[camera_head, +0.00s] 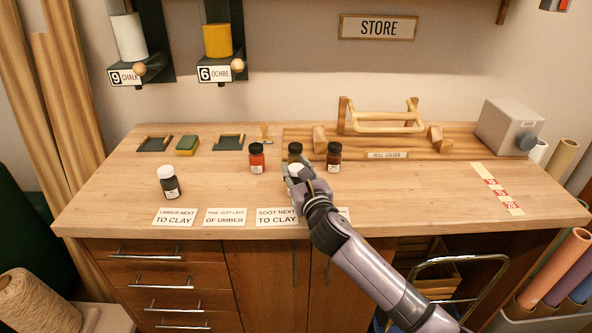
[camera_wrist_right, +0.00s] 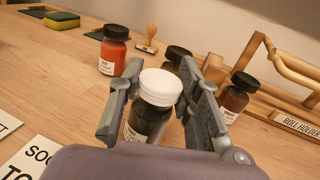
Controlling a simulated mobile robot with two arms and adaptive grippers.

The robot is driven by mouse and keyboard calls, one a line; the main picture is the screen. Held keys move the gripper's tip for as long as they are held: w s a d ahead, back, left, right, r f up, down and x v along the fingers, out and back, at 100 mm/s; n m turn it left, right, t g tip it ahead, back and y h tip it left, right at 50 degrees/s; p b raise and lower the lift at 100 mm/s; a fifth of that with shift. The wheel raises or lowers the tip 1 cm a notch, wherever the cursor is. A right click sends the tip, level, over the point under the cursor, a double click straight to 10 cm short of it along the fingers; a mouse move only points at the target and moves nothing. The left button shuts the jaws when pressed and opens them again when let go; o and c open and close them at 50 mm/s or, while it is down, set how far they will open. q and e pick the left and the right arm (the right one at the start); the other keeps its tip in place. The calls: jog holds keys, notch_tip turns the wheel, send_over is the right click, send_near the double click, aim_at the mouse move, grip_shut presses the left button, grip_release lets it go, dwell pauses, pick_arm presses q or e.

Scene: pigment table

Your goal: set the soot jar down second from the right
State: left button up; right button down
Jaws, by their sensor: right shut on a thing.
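My right gripper (camera_head: 292,178) is shut on a jar with a white cap and dark contents, which I take to be the soot jar (camera_wrist_right: 148,120). In the wrist view the fingers stand on both sides of it; I cannot tell if its base touches the table. Behind it is a black-capped jar (camera_head: 295,149), partly hidden. To its left stands an orange-red jar (camera_head: 257,160), to its right a brown jar (camera_head: 333,160). A dark green jar (camera_head: 169,185) stands apart at the left. My left gripper is not in view.
Cards lie along the front edge, among them "SOOT NEXT TO CLAY" (camera_head: 276,217); one is mostly hidden by my arm. A wooden roll holder (camera_head: 386,156) stands behind the brown jar. The table (camera_head: 415,192) is clear right of my gripper, up to a marked strip (camera_head: 497,189).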

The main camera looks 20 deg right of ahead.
jog(key=shift+f, duration=0.1)
jog(key=c, duration=1.2)
grip_release()
jog(key=shift+r, duration=0.2)
jog(key=s, duration=1.2)
jog(key=shift+s+d+b, duration=0.1)
jog(key=shift+b, duration=0.2)
